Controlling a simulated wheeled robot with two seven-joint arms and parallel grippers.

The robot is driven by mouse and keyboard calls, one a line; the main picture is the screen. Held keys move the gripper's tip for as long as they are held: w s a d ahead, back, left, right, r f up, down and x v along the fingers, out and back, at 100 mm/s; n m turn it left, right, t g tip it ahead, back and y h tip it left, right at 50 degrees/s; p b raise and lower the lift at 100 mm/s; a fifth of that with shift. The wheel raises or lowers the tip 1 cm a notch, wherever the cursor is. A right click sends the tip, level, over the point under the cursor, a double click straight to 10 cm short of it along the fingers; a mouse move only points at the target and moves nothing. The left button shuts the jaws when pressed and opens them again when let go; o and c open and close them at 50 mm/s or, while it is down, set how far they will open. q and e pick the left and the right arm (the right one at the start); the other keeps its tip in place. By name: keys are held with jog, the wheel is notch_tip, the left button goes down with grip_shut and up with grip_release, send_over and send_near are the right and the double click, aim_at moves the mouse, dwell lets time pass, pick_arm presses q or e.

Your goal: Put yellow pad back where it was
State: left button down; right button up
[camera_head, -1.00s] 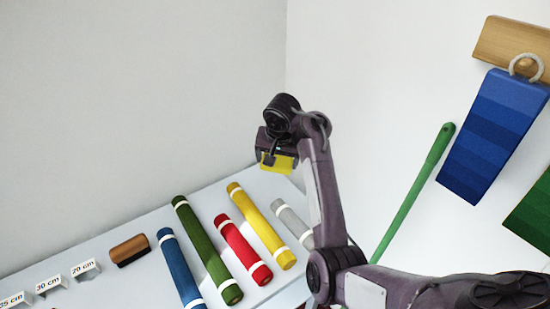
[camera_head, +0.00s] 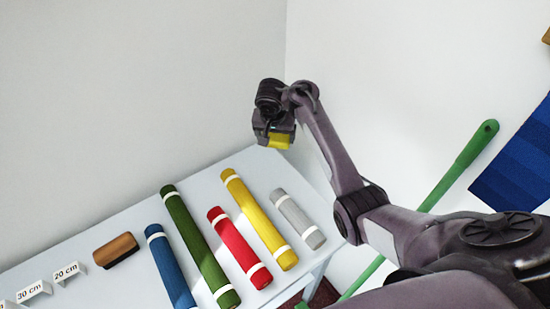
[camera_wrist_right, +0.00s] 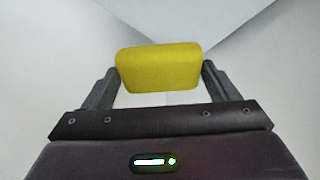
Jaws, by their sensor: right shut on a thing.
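The yellow pad (camera_wrist_right: 160,68) is between the two fingers of my right gripper (camera_wrist_right: 158,82) in the right wrist view, and the fingers touch its sides. In the head view the yellow pad (camera_head: 279,141) shows as a small patch under my right gripper (camera_head: 275,138). The gripper is at the far right end of the counter (camera_head: 130,222), beyond the rolls. I cannot tell its exact height over the counter. My left gripper is not in view.
Blue (camera_head: 170,268), green (camera_head: 198,240), red (camera_head: 240,247), yellow (camera_head: 258,219) and grey (camera_head: 298,218) rolls lie side by side on the counter. A green pole (camera_head: 458,165) and blue panel (camera_head: 520,160) are at right.

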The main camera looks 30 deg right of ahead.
aim_at(274, 148)
notch_tip(274, 148, down, 6)
jog(key=shift+w+r+b, duration=0.1)
jog(key=shift+b, duration=0.3)
jog(key=shift+f+b, duration=0.35)
jog(key=shift+f, duration=1.9)
jog(key=o, duration=0.8)
jog(key=p+v, duration=0.2)
jog(key=v, duration=1)
jog(key=shift+p, duration=0.35)
